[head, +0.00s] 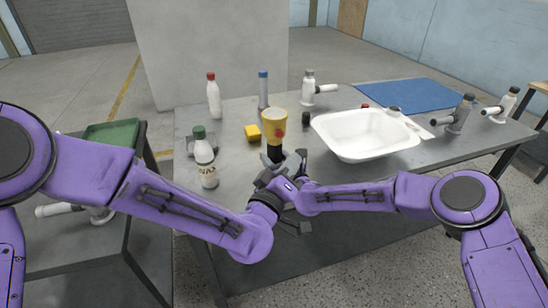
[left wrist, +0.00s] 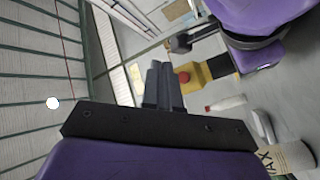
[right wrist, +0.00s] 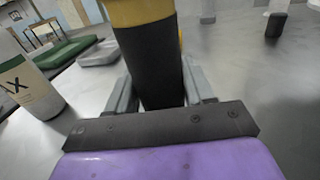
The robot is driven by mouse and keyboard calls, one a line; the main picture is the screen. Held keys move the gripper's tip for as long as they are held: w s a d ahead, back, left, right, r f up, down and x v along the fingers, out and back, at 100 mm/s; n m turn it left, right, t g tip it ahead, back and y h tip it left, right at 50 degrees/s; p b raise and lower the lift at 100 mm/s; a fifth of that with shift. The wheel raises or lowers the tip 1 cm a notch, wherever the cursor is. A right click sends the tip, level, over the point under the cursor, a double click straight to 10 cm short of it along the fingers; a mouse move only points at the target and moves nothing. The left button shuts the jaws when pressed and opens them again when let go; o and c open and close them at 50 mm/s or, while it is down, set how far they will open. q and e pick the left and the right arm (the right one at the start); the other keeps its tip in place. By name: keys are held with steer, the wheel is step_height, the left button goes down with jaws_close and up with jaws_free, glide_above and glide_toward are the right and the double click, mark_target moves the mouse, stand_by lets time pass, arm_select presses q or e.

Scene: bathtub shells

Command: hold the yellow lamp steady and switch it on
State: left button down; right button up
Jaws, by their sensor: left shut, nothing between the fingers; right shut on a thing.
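The yellow lamp (head: 273,122) stands upright above the table's front, yellow head up, with a black handle (right wrist: 150,62) below. My right gripper (right wrist: 160,88) is shut on the handle, one finger on each side. Whether the lamp's lower end touches the table is hidden. A red button (left wrist: 184,77) shows on the lamp's yellow body in the left wrist view. My left gripper (left wrist: 164,72) is shut and empty, its fingertips close to the button side, seemingly apart from it. In the head view the two grippers crowd together below the lamp, partly hiding each other.
A white basin (head: 365,135) stands right of the lamp. A green-capped bottle (head: 205,165) and a yellow block (head: 252,133) are to the left. A red-capped bottle (head: 213,97) and a blue-capped one (head: 263,90) stand behind. A blue mat (head: 405,95) lies at back right.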

mark_target(280, 143)
arm_select(q)
steer(key=w+a, duration=0.2)
steer(key=w, duration=0.6)
steer(key=shift+m, duration=0.3)
steer(key=shift+w+a+f, duration=0.1)
steer(key=shift+w, duration=0.05)
stand_by(1.5)
steer(key=shift+w+a, duration=0.1)
steer(key=shift+w, duration=0.3)
stand_by(0.4)
steer(key=shift+s, duration=0.55)
